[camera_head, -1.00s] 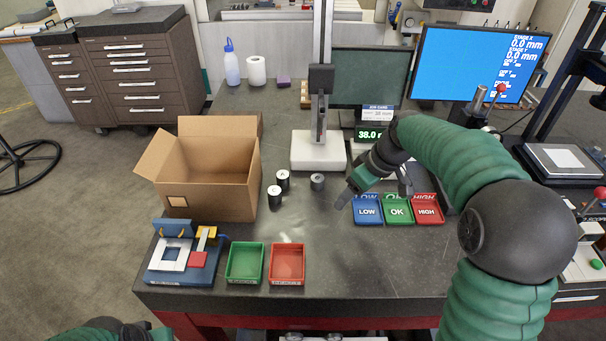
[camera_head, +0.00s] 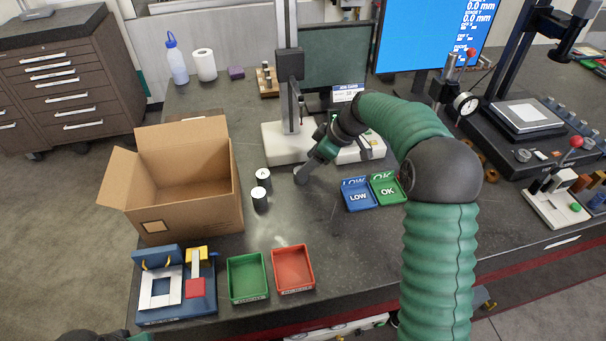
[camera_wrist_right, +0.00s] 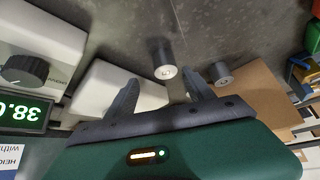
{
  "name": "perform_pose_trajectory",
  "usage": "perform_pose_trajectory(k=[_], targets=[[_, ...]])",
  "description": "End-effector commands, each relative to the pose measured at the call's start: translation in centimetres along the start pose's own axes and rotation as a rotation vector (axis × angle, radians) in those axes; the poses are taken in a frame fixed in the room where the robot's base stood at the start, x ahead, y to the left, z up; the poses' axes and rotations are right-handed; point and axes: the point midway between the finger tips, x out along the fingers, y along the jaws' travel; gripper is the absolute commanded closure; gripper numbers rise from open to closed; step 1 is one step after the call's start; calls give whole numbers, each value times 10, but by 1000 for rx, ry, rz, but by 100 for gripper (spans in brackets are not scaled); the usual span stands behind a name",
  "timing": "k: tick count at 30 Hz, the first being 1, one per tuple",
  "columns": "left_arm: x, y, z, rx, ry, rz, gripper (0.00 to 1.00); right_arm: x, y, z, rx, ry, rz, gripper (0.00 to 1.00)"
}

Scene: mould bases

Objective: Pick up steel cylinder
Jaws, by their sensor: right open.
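In the right wrist view the steel cylinder (camera_wrist_right: 164,60) shows beyond and between the two spread fingers of the open, empty gripper (camera_wrist_right: 163,92). A second cylinder (camera_wrist_right: 220,74) shows beyond the right finger. My left gripper is not in view; only a bit of the arm shows at the bottom left.
Two black cylinders with white tops (camera_head: 263,180) (camera_head: 259,200) stand just left. A cardboard box (camera_head: 190,212) is further left. A green tray (camera_head: 247,297), a red tray (camera_head: 293,290) and a blue fixture (camera_head: 150,318) lie in front. The LOW tray (camera_head: 358,208) and OK tray (camera_head: 388,203) are right.

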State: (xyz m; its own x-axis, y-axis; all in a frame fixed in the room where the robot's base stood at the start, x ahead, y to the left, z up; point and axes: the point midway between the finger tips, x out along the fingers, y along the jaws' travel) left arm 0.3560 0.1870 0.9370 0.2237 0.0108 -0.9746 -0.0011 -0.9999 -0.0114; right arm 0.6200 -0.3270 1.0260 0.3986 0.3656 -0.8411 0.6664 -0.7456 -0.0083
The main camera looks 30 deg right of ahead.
Motion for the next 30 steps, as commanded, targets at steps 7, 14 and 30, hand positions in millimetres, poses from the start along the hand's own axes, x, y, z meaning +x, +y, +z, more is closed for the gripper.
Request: perform_pose_trajectory(k=[7, 14, 30], targets=[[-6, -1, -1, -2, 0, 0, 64, 38, 0, 11, 3, 1, -5, 39], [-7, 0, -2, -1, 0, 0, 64, 53, 4, 13, 5, 4, -4, 39], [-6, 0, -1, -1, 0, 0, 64, 53, 1, 11, 4, 2, -3, 100]])
